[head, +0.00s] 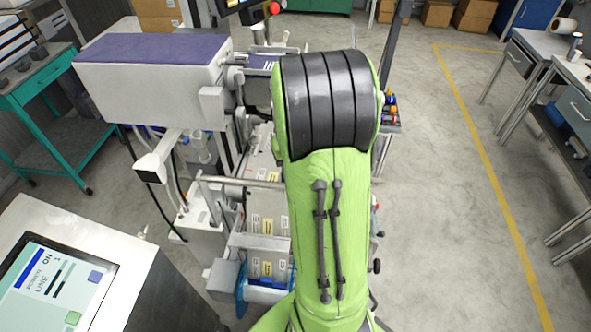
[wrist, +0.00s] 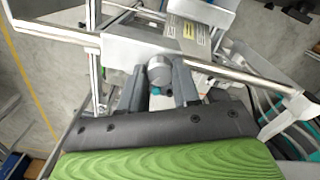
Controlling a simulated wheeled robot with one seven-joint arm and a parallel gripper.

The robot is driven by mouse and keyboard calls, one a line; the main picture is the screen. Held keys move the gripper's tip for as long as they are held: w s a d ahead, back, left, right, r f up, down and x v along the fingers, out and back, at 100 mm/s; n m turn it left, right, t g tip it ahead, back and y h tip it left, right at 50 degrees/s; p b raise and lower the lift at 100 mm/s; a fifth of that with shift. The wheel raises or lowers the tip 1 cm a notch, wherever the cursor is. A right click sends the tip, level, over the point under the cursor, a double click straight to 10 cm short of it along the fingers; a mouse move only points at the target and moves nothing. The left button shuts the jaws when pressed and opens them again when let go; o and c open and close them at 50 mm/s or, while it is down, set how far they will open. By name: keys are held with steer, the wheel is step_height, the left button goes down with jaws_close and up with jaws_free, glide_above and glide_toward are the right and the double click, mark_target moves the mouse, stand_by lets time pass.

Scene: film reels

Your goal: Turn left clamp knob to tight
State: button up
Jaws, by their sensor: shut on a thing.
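A round grey knob (wrist: 158,69) sits on the front of a pale grey clamp block (wrist: 134,52) on a metal bar in the wrist view. My gripper (wrist: 160,76) reaches up from below, with one dark finger on each side of the knob, shut on it. No tight or loose marking can be read on the knob. I take it for the left clamp knob, though no label shows. In the head view my green arm covers the gripper and the knob.
The machine (head: 151,80) with a purple-topped housing stands left of my arm. Printed strip with labels (head: 268,225) runs down its middle. A control panel (head: 55,285) is at the lower left. A teal cart (head: 40,90) stands far left.

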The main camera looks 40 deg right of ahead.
steer(key=o, duration=1.1)
steer(key=shift+c, duration=0.2)
step_height(320, 180, up, 16)
steer(key=p, duration=0.3)
steer(key=shift+f, duration=0.1)
